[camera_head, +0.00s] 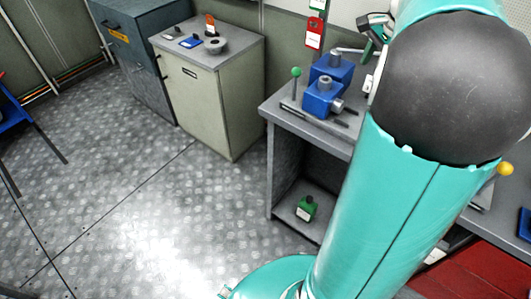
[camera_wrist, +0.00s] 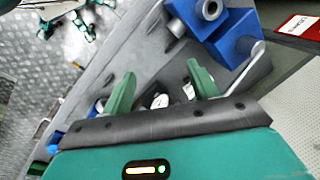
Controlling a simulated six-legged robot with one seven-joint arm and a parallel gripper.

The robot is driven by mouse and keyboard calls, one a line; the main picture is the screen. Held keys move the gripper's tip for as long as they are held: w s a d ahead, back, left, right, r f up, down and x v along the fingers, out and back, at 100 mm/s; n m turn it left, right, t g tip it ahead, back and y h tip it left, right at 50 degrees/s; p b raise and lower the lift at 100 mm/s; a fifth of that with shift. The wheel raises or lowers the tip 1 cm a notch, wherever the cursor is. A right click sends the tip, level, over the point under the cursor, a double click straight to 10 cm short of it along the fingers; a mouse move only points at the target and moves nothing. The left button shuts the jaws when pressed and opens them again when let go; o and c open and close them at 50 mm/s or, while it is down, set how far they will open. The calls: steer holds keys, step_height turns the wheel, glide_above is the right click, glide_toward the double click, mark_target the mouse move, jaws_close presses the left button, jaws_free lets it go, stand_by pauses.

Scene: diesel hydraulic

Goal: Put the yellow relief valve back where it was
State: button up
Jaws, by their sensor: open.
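I cannot make out the yellow relief valve for certain in either view. A yellow ball knob (camera_head: 505,168) shows just right of my arm in the head view, and I cannot tell what it belongs to. In the wrist view my gripper (camera_wrist: 160,87) has its two green fingers spread wide, with nothing held between them. It is over the grey bench (camera_wrist: 133,58), near a blue vise (camera_wrist: 228,38). A small pale round part (camera_wrist: 160,101) shows between the fingers, partly hidden by the gripper body. In the head view my arm hides much of the bench.
The blue vise also shows on the bench in the head view (camera_head: 324,97), beside a green ball-topped lever (camera_head: 296,72). A green valve (camera_head: 306,207) sits on the shelf below. A beige cabinet (camera_head: 212,105) with small parts stands left.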

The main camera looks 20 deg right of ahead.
steer(key=s+a+f+n+t, duration=0.1)
steer(key=s+a+n, duration=0.2)
steer(key=a+n, duration=0.75)
steer(key=s+a+n+t, duration=0.1)
steer(key=s+a+n, duration=0.15)
steer(key=a, duration=1.55)
steer(key=s+a+f+n+t, duration=0.1)
steer(key=s+a+f+n, duration=0.2)
steer(key=s+a+n, duration=0.1)
steer(key=shift+s+a+f+n, duration=0.35)
steer(key=shift+a+n, duration=0.55)
steer(key=shift+a, duration=0.35)
